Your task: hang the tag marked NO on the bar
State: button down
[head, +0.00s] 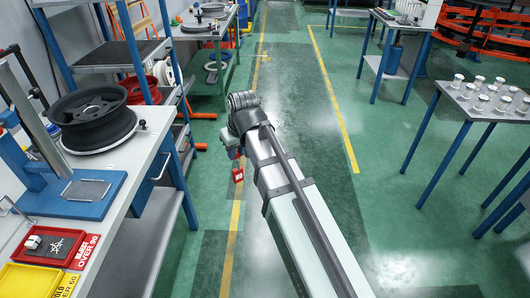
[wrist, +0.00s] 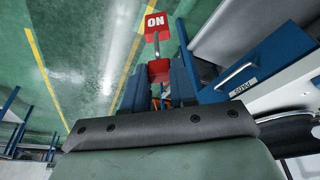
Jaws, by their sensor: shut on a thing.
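The red tag (wrist: 156,22) shows white letters, upside down in the wrist view, that read NO. My gripper is shut on this piece. In the head view the red tag (head: 238,175) hangs below my gripper (head: 234,152), over the open floor and right of the workbench. Much of the gripper is hidden behind my arm there. I cannot make out which part is the bar.
The workbench (head: 133,160) at left holds a black wheel rim (head: 92,115), a blue press (head: 75,195), a red bin (head: 50,243) and a yellow bin (head: 35,282). A side table (head: 480,108) with several silver cylinders stands at right. The green floor between is clear.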

jog(key=s+a+r+n+g, duration=0.1)
jog(key=s+a+r+n, duration=0.2)
jog(key=s+a, duration=0.5)
jog(key=s+a+r+n+y, duration=0.15)
jog(key=s+a+r, duration=0.3)
jog(key=a, duration=0.75)
jog(key=s+a+r+n+g, duration=0.1)
jog(key=s+a+r+n, duration=0.25)
jog(key=s+a, duration=0.45)
jog(key=s+a+n, duration=0.1)
jog(key=s+a, duration=0.3)
jog(key=a, duration=0.5)
jog(key=s+a+n, duration=0.1)
jog(key=s+a, duration=0.3)
jog(key=a, duration=0.5)
jog(key=s+a, duration=0.4)
jog(key=a, duration=0.5)
jog(key=shift+n+g, duration=0.4)
jog(key=shift+a+f, duration=0.1)
jog(key=c, duration=0.8)
grip_release()
